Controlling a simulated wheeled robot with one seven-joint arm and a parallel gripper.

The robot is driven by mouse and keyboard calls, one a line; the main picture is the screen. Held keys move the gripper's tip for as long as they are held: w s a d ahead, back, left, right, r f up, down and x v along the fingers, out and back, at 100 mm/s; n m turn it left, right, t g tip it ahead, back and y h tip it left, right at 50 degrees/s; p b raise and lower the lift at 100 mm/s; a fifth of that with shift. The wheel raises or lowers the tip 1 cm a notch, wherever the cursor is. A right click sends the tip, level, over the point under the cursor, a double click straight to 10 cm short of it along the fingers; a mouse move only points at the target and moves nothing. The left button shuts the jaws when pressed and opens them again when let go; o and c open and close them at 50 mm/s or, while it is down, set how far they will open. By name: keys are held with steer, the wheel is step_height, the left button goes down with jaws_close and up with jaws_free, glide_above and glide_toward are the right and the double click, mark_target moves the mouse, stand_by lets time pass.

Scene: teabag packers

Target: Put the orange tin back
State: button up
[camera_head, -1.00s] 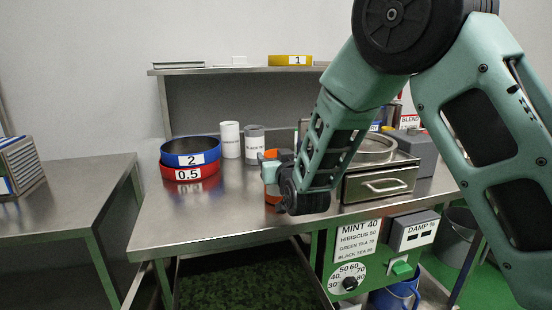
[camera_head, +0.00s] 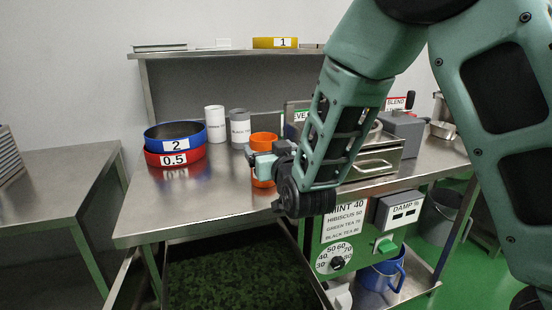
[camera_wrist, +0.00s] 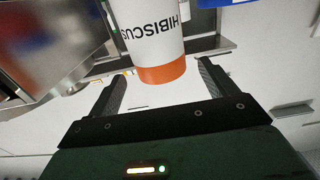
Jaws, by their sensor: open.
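The orange tin (camera_head: 264,138) stands upright on the steel bench, right of the grey tin. My gripper (camera_head: 262,163) overlaps its middle in the head view, with orange showing above and below. In the wrist view the tin (camera_wrist: 163,72) shows a white HIBISCUS label, inverted, and an orange band. The open fingers of my gripper (camera_wrist: 161,76) lie either side of the band, with gaps visible on both sides. I cannot tell how deep the tin is between them.
A white tin (camera_head: 215,124) and a grey tin (camera_head: 240,128) stand behind left. Stacked blue (camera_head: 160,134) and red (camera_head: 158,156) sieve rings are farther left. A steel drawer unit (camera_head: 372,165) is close on the right. A back shelf (camera_head: 180,52) stands behind. The front-left bench is clear.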

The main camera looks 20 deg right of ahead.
steer(key=s+a+f+n+g+y, duration=0.2)
steer(key=s+a+f+g, duration=0.25)
steer(key=s, duration=0.45)
steer(key=s+a+f+n+g+y, duration=0.25)
steer(key=s+a+g, duration=0.3)
steer(key=s, duration=0.35)
steer(key=s+d+n+g+h, duration=0.1)
steer(key=s+g, duration=0.3)
steer(key=s, duration=0.5)
steer(key=s+d+f+n+g+h, duration=0.1)
steer(key=s+d+n+g+h, duration=0.1)
steer(key=s, duration=0.7)
steer(key=shift+s+d+f+g+h, duration=0.2)
steer(key=shift+d+g+h, duration=0.25)
steer(key=shift+d+g, duration=0.45)
steer(key=shift+a, duration=0.1)
step_height(320, 180, up, 14)
steer(key=p, duration=1.3)
steer(key=shift+p, duration=0.3)
steer(key=shift+f, duration=0.15)
